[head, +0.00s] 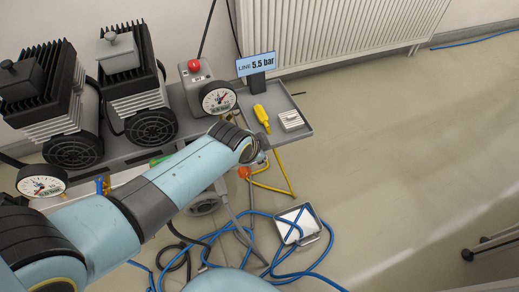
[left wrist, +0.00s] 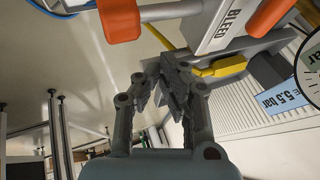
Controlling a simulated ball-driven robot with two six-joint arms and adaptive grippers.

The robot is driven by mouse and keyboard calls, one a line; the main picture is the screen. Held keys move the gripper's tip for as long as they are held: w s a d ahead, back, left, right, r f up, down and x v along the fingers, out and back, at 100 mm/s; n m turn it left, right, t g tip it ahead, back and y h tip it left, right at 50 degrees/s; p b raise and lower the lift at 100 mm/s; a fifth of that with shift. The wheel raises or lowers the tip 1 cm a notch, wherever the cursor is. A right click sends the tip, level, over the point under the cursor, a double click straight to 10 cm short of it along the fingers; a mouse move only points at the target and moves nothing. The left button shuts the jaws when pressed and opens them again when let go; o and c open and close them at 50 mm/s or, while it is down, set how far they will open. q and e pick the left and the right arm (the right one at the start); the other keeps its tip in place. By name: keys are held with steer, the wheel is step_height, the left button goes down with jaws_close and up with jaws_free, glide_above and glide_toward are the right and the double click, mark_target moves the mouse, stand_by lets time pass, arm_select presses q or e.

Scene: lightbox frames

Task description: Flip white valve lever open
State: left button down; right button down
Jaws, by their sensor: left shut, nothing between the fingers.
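My left arm reaches across the head view to the front edge of the bench; its gripper is mostly hidden behind the wrist there. In the left wrist view my left gripper (left wrist: 163,68) is shut and empty, its fingertips close together. Beyond the fingertips is a grey part labelled BLEED (left wrist: 230,20), with an orange handle (left wrist: 120,18) to its left and an orange-red one (left wrist: 267,14) to its right. I see no gripper contact with these parts. I cannot identify a white valve lever for certain in either view. My right gripper is not in view.
A grey tray (head: 300,108) holds a yellow tool (head: 261,117) and a small light block (head: 290,120). A gauge (head: 218,97) and two pumps (head: 135,85) stand on the bench. Blue hose (head: 328,240) lies looped on the floor. The floor at right is mostly clear.

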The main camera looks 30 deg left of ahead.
arm_select(q)
steer(key=p+v, duration=0.8)
steer(key=v, duration=0.5)
steer(key=shift+d+r, duration=0.15)
steer(key=shift+d, duration=0.05)
